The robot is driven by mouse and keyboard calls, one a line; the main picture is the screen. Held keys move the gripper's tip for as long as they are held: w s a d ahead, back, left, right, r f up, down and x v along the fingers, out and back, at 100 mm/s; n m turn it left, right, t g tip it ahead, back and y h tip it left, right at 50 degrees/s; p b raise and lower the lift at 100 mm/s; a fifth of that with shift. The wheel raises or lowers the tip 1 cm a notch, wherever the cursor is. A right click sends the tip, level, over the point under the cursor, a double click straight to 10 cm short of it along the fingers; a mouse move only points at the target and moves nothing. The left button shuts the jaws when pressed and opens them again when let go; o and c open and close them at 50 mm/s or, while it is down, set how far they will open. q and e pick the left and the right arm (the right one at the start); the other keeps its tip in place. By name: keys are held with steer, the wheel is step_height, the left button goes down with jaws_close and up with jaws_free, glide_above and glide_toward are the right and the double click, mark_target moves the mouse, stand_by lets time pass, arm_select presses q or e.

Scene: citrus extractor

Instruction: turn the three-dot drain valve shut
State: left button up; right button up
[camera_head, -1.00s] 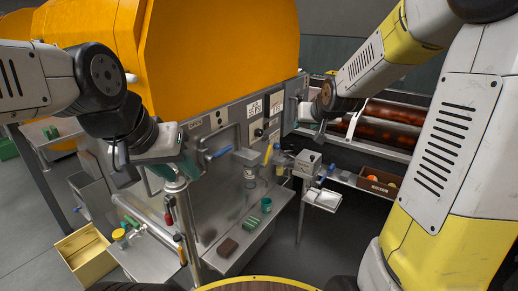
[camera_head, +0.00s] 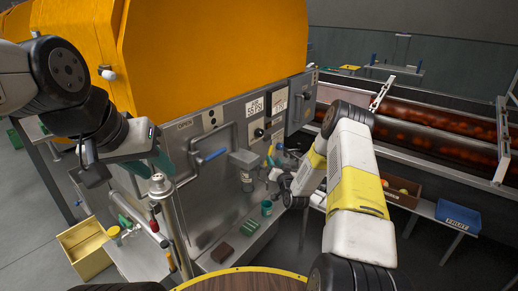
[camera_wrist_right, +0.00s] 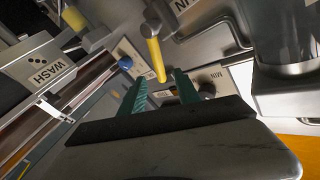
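A lever with a yellow grip (camera_wrist_right: 155,55) hangs from the machine front in the right wrist view; it also shows in the head view (camera_head: 270,155). A blue-handled lever (camera_head: 212,158) sits on the machine panel further left. My left gripper (camera_head: 158,158) is by the top of a steel post (camera_head: 158,187); its finger opening is not clear.
A steel shelf (camera_head: 236,240) below holds a green cup (camera_head: 266,208) and a brown block (camera_head: 222,252). A fruit crate (camera_head: 402,195) stands right.

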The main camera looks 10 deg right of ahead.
steer(key=w, duration=0.5)
steer(key=w+a, duration=0.1)
steer(key=w, duration=0.1)
steer(key=shift+w+f, duration=0.35)
steer(key=shift+f, duration=0.05)
jaws_close()
stand_by(1.2)
